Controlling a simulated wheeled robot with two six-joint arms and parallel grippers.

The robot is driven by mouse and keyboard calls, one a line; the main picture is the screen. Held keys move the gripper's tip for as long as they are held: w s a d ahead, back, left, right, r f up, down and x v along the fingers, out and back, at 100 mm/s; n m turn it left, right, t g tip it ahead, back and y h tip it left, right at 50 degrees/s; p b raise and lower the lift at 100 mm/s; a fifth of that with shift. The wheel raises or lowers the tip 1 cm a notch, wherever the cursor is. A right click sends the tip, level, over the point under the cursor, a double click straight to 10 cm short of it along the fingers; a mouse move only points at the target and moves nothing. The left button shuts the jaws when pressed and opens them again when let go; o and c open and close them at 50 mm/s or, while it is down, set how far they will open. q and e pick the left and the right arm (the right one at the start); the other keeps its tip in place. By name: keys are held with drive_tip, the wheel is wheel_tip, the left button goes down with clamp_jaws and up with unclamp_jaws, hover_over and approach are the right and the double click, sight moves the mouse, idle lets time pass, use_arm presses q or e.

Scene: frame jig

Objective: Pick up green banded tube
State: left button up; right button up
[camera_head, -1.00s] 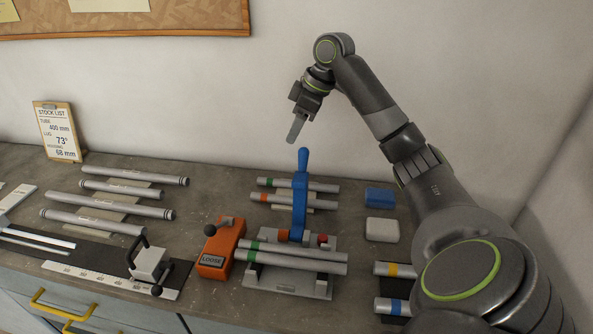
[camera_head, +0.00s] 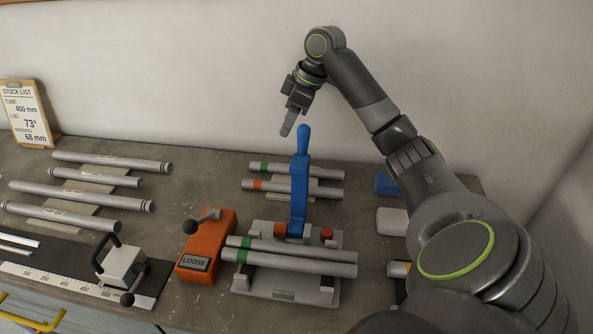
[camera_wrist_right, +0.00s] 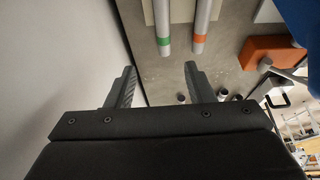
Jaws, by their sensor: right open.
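A grey tube with a green band (camera_head: 264,167) lies at the back of the bench, behind a parallel tube with an orange band (camera_head: 258,185). The right wrist view shows the same green band (camera_wrist_right: 164,42) and orange band (camera_wrist_right: 200,39) at the tube ends, beyond my fingers. Two more tubes with green bands (camera_head: 300,252) lie in a grey fixture in front. My right gripper (camera_head: 288,128) is open and empty, above the bench near the wall; its fingers (camera_wrist_right: 159,70) are apart and touch no tube. My left gripper is out of view.
A blue upright lever (camera_head: 302,175) stands in front of the back tubes, near my right gripper. An orange block labelled LOOSE (camera_head: 209,245) sits left of the fixture (camera_head: 283,295). Several plain tubes lie on the left. The wall is close behind.

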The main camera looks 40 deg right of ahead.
drive_tip(key=p, duration=0.1)
hover_over(268, 164)
drive_tip(key=s+d, duration=0.1)
drive_tip(key=d, duration=0.1)
drive_tip(key=f, duration=0.8)
drive_tip(key=shift+s+f, duration=0.1)
drive_tip(key=shift+s, duration=0.1)
drive_tip(key=shift+w+a+f+p, duration=0.1)
drive_tip(key=shift+a+f+p, duration=0.2)
drive_tip(key=shift+f, duration=0.15)
drive_tip(key=p+x, duration=0.1)
drive_tip(key=x, duration=0.3)
drive_tip(key=shift+a+f, duration=0.15)
drive_tip(key=shift+f, duration=0.2)
clamp_jaws()
